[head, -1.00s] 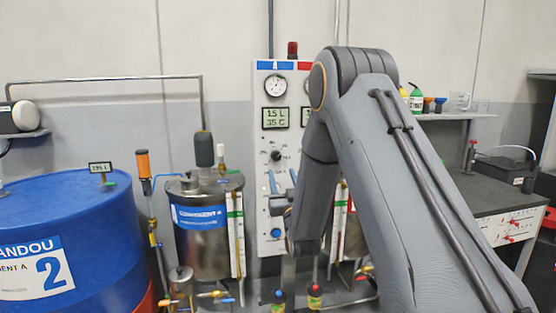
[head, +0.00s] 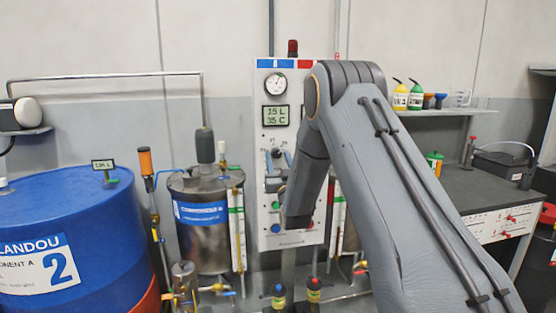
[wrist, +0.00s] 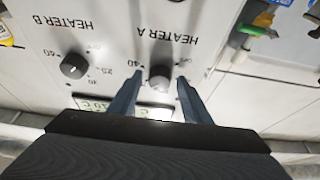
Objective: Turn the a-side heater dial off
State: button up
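The heater A dial (wrist: 160,77) is a round grey knob on the white control panel. In the wrist view its lettering is upside down, with "40" to its left and "OFF" to its upper right; its pointer is too small to read. My gripper (wrist: 159,80) is open, one finger on each side of the dial, with slight gaps showing. The panel's display (head: 276,116) reads about 15 L, 35 C. My arm hides the panel's right half.
The heater B dial (wrist: 73,66) is left of heater A in the wrist view. A steel tank (head: 205,240) and a blue drum (head: 110,220) stand left of the panel (head: 262,235). A dark workbench (head: 470,190) is at right.

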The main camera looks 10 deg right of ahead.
jog(key=c, duration=0.9)
jog(key=shift+o, duration=0.2)
